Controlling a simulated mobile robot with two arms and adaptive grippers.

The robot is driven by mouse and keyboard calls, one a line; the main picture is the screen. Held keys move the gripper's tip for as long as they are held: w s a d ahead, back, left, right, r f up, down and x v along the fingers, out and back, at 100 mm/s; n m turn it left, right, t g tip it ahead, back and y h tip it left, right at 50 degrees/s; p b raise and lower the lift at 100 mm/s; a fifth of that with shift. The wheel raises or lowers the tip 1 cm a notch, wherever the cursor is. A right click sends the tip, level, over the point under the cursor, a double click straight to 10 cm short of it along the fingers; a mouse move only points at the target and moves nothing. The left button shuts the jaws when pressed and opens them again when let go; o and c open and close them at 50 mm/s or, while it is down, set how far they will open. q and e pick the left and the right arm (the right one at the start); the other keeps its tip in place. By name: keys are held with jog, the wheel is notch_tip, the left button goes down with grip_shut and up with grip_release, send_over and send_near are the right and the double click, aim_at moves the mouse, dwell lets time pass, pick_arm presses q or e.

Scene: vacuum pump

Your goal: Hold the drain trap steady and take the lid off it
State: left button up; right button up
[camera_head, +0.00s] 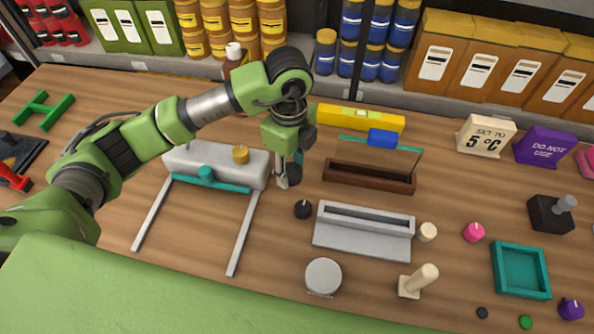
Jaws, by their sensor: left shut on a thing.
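My left gripper (283,181) reaches down from above at the right end of a long grey pump body (213,160). It is shut on a small dark piece (294,172) there, which I take to be the drain trap. The gripper and wrist hide much of this piece, so its lid cannot be made out clearly. The pump body carries a yellow cap (240,154) on top and a teal bar along its front. My right gripper is not in view.
A black knob (302,209) and a round grey-topped piece (323,275) lie in front. Right of the gripper are a brown tray (370,181), a grey trough (363,240) and a cream peg (422,279). Two grey bars extend forward from the pump. Bare wood lies between them.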

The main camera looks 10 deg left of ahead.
aim_at(297, 168)
pick_arm(q)
jog(key=shift+w+d+f, duration=0.35)
jog(key=shift+w+f, duration=0.1)
jog(key=shift+f, duration=0.2)
jog(key=f+p, duration=0.2)
jog(key=shift+w+d+f, duration=0.15)
jog(key=shift+d+f, duration=0.05)
jog(key=shift+f, duration=0.85)
jog(key=o, duration=1.2)
jog(key=shift+o, duration=0.2)
